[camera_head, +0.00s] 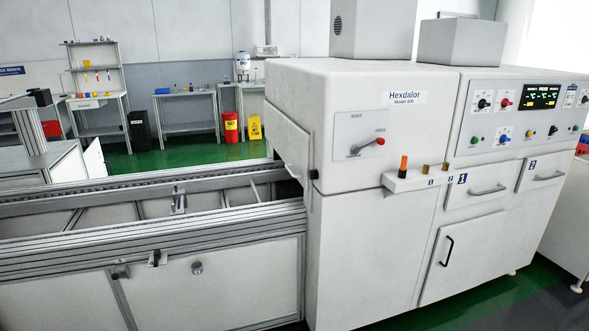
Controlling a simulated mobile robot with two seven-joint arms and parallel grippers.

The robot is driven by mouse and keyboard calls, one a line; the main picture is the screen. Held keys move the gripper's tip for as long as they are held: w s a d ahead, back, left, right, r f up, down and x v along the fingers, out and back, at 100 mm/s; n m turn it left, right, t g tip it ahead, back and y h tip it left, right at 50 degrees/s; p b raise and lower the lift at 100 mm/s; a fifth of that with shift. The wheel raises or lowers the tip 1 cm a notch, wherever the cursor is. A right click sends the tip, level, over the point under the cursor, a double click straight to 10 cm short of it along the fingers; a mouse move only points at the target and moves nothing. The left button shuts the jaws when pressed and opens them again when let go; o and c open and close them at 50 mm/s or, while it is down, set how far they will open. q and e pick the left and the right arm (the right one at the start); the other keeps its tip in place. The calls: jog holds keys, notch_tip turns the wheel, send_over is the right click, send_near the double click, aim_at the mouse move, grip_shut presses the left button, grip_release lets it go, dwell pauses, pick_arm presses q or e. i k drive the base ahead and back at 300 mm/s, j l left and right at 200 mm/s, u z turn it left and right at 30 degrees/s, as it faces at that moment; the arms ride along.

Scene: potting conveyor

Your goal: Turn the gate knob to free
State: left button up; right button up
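The gate knob (368,146) is a grey lever with a red tip on a pale square plate (350,124), on the front of the white Hexdalor machine (290,92). Its red end points right and slightly up. The plate reads "SHUT" at the top; smaller lettering by the red tip and at the lower left is too small to read surely. Neither of my grippers is in view, and nothing touches the knob.
A small ledge (415,181) below and right of the knob holds an orange-topped black piece (403,166) and small brass-coloured pieces. The conveyor (130,196) runs in from the left. A control panel (520,118) is at the right. The space before the knob is clear.

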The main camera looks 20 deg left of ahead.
aim_at(314, 174)
jog(key=i+j, duration=0.35)
jog(key=j, duration=0.15)
jog(key=i+j, duration=0.4)
jog(key=k+j+u, duration=0.05)
jog(key=j, duration=0.05)
